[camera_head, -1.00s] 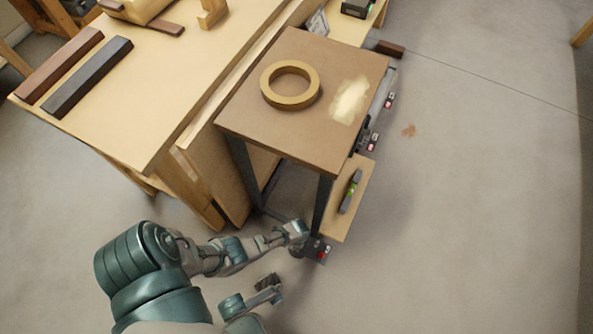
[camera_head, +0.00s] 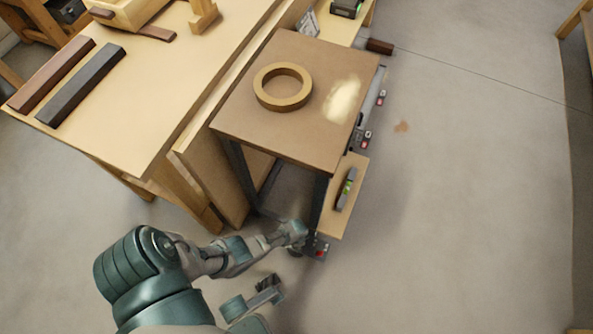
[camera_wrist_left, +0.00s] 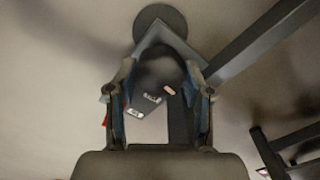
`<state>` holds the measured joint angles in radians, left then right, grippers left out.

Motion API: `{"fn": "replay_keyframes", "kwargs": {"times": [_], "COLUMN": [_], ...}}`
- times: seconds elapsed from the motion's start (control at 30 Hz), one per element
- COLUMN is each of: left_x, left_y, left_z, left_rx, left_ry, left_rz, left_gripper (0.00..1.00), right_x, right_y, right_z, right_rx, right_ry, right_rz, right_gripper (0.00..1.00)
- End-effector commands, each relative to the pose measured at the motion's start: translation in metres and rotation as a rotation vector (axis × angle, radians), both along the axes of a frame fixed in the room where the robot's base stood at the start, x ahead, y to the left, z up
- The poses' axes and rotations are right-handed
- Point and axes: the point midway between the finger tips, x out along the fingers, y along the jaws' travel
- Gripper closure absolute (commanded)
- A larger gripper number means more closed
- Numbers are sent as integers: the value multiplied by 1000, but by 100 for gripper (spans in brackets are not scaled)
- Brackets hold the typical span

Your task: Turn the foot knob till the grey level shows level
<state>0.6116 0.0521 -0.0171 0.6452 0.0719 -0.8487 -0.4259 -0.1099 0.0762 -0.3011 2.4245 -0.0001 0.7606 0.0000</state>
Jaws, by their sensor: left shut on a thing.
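The grey level (camera_head: 346,188) lies on the low wooden shelf of the small stand in the head view. A green vial shows at its middle, but the bubble is too small to read. My left gripper (camera_head: 299,239) is down at the stand's near foot, shut on the foot knob, which its fingers mostly hide. In the left wrist view the fingers (camera_wrist_left: 160,95) stand on both sides of the foot, with a dark labelled block between them and a round dark pad beyond. My right gripper (camera_head: 270,285) hangs below the left one, apart from the stand; its jaws are unclear.
The stand's top (camera_head: 262,135) carries a tan ring (camera_head: 283,105) and a pale patch. A workbench (camera_head: 130,110) with dark bars stands close on the left. A red-marked block (camera_head: 318,249) sits by the near foot. The floor on the right is clear.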

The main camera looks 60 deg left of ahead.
Motion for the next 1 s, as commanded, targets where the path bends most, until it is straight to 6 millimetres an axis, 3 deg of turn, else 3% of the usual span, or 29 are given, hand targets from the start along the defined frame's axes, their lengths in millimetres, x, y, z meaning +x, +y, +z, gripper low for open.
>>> {"fn": "replay_keyframes", "kwargs": {"times": [0.33,0.37,0.43,0.77,1.0], "left_x": [7,7,6,2,3], "left_y": [-6,-5,-5,-1,0], "left_z": [2,2,2,1,14], "left_rx": [-8,-8,-7,-2,-1], "left_ry": [-15,-15,-13,-6,-6], "left_rz": [1,1,1,1,0], "left_gripper": [84,42,24,24,24], "right_x": [1,1,1,0,-2], "right_y": [0,0,0,0,0], "right_z": [1,1,1,3,3], "right_rx": [-1,-1,-2,-5,-3], "right_ry": [-4,-4,-5,-10,-9], "right_rz": [0,0,0,-1,0], "right_gripper": [60,60,60,60,60]}}
